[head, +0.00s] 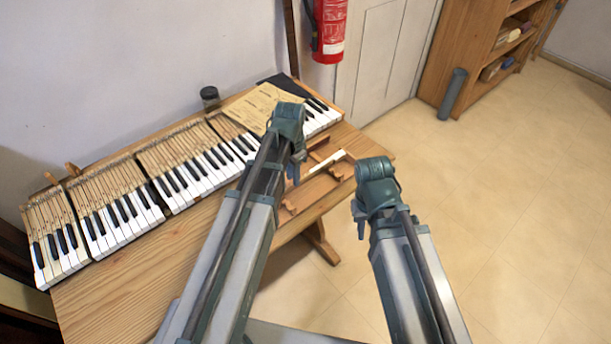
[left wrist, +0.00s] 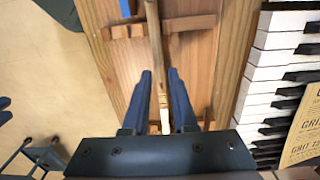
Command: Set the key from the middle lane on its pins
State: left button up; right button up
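The key (head: 326,162) lies on a wooden rack on the table, its white end towards the back right. In the left wrist view the key (left wrist: 157,60) is a long pale wooden stick with a white end (left wrist: 165,128). My left gripper (head: 294,178) points down over the rack. In the left wrist view its two fingers (left wrist: 160,72) are spread on either side of the key, with a gap visible on both sides. My right gripper (head: 361,228) hangs beyond the table's front edge; its fingers are too small to judge. I cannot make out the pins.
The rack's crosspiece (left wrist: 195,22) lies under the key. A keyboard (head: 110,215) in several sections runs along the table's back (head: 150,260). A paper sheet (head: 258,106) lies on it, and a dark jar (head: 210,97) stands behind. Floor is free at the right.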

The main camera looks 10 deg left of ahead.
pick_arm(q)
jog(key=shift+f+b, duration=0.9)
dwell(0.3)
grip_shut()
dwell(1.5)
